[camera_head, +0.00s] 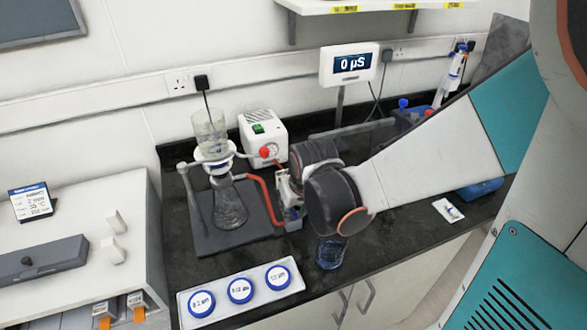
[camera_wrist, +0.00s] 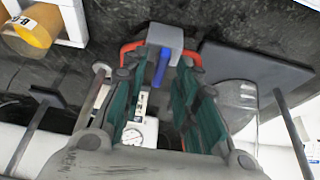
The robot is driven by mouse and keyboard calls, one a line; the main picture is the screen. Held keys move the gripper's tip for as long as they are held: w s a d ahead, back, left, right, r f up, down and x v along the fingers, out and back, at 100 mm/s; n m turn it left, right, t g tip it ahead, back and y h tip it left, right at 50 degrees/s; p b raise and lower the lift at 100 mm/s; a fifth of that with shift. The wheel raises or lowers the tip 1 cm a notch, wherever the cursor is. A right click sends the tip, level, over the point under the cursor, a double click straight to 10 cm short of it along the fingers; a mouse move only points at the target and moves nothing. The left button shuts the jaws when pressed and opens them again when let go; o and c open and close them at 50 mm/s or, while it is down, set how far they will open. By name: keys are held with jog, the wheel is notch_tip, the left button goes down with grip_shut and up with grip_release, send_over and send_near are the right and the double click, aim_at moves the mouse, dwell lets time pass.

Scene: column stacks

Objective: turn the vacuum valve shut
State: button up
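The vacuum valve is a grey block (camera_wrist: 165,36) with a blue lever (camera_wrist: 162,68) in the wrist view, with red tubing (camera_wrist: 131,50) at both sides. The lever looks crosswise to the line of the tubing. In the head view the valve (camera_head: 293,224) is partly hidden by my gripper, beside the flask stand. My gripper (camera_wrist: 158,72) is open, its dark green-padded fingers on either side of the lever. A gap shows on both sides, and I cannot tell whether the fingertips reach its depth. My gripper (camera_head: 287,190) also shows in the head view.
A filter flask (camera_head: 230,208) stands on a dark base left of the valve. A white pump (camera_head: 264,135) is behind. Several blue-lidded dishes lie on a white tray (camera_head: 190,318) at the front. A clear beaker (camera_head: 330,252) stands below my wrist.

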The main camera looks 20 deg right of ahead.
jog(key=shift+s, duration=0.15)
jog(key=v, duration=1.2)
dwell(0.3)
jog(key=s+r+t, duration=0.2)
jog(key=s, duration=0.5)
jog(key=shift+s+r+t, duration=0.25)
jog(key=shift+r+t, duration=0.05)
jog(key=shift+r, duration=0.1)
dwell(0.3)
